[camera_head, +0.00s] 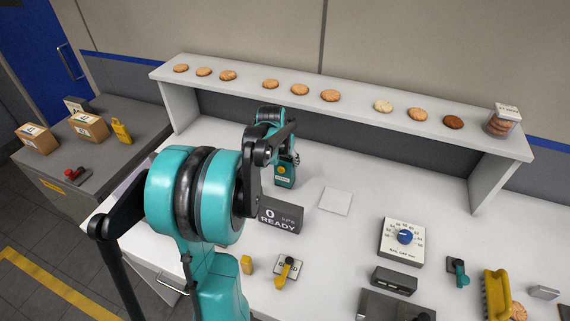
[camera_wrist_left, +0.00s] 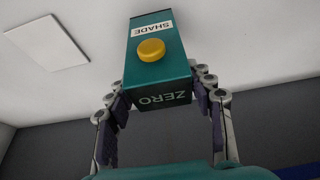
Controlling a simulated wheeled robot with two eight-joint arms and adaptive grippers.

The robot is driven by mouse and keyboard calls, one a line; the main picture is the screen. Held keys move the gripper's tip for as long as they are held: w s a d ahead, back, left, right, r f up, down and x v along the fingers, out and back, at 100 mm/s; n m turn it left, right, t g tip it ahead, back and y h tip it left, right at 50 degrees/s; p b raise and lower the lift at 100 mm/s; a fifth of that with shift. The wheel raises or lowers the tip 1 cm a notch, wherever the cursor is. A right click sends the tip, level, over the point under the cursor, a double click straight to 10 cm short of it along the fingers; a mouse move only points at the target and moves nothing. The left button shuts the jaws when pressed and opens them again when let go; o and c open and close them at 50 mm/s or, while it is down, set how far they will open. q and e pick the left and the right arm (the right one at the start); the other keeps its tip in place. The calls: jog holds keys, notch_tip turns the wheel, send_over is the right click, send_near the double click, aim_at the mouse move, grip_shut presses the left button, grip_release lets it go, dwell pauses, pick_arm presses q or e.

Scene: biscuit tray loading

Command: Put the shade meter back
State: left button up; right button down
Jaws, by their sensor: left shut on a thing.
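The shade meter (camera_head: 285,174) is a teal box with a yellow button and a white SHADE label, near the middle of the white worktop. In the left wrist view the shade meter (camera_wrist_left: 158,60) sits between the fingers, its ZERO face toward the camera. My left gripper (camera_head: 288,157) is shut on it, one finger on each side. The fingers also show in the left wrist view (camera_wrist_left: 162,98). I cannot tell whether the meter's base touches the worktop. A flat white square (camera_head: 335,201) lies right of the meter and shows in the left wrist view (camera_wrist_left: 47,52). My right gripper is out of view.
A raised shelf (camera_head: 355,108) with several biscuits and a labelled clear jar (camera_head: 502,121) runs along the back. A READY display (camera_head: 281,216) stands in front of the meter.

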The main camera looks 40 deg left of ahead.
pick_arm(q)
jog(key=shift+w+f, duration=0.1)
jog(key=shift+f, duration=0.35)
jog(key=shift+f, duration=0.15)
jog(key=o, duration=1.6)
jog(key=shift+o, duration=0.2)
